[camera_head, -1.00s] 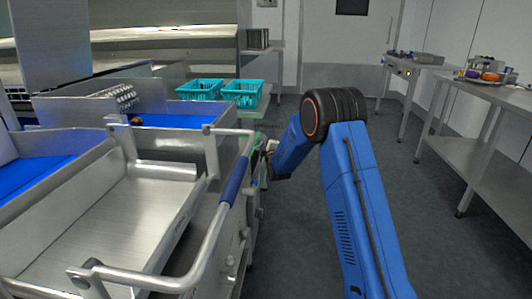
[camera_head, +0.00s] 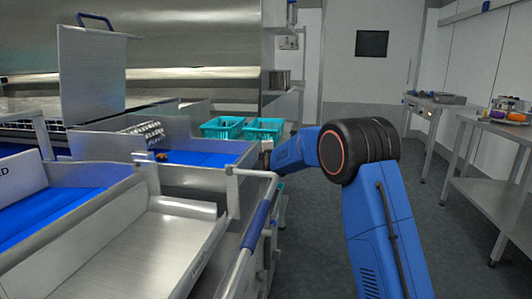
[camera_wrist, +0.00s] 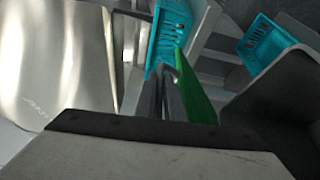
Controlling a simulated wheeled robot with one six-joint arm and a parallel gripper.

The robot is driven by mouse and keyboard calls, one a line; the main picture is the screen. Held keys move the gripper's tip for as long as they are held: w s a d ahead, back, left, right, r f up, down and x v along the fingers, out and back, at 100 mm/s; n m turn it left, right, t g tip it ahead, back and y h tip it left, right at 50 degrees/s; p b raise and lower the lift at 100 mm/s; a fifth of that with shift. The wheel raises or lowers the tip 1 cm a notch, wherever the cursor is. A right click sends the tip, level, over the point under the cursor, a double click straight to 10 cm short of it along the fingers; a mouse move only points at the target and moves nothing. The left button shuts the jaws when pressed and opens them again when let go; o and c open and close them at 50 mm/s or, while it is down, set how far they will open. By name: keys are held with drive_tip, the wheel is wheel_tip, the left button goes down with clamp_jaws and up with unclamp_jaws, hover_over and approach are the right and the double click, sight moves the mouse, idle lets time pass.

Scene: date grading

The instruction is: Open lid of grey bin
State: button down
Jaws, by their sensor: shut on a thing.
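My blue arm reaches forward past the right side of the steel sorting table in the head view. My gripper is hidden there behind the table's side frame. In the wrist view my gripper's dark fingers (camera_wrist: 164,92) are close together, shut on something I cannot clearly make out. A green strip (camera_wrist: 194,88) lies right beside the fingers; whether it is between them is unclear. I cannot pick out the grey bin or its lid with certainty in either view. A dark grey panel (camera_wrist: 285,105) fills the right side of the wrist view.
The steel table (camera_head: 150,245) with a blue-gripped rail (camera_head: 257,224) stands close on the left. Two teal baskets (camera_head: 222,128) (camera_head: 264,130) sit beyond it; teal crates (camera_wrist: 268,44) show in the wrist view. Steel benches (camera_head: 497,140) line the right. The floor (camera_head: 450,215) between is clear.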

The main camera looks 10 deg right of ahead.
idle(0.3)
drive_tip(key=c, duration=2.1)
unclamp_jaws()
drive_tip(key=s, duration=0.5)
drive_tip(key=s+d, duration=0.1)
drive_tip(key=s, duration=1.1)
drive_tip(key=shift+s+d+r, duration=0.15)
drive_tip(key=shift+d+r, duration=0.1)
drive_tip(key=shift+r, duration=0.1)
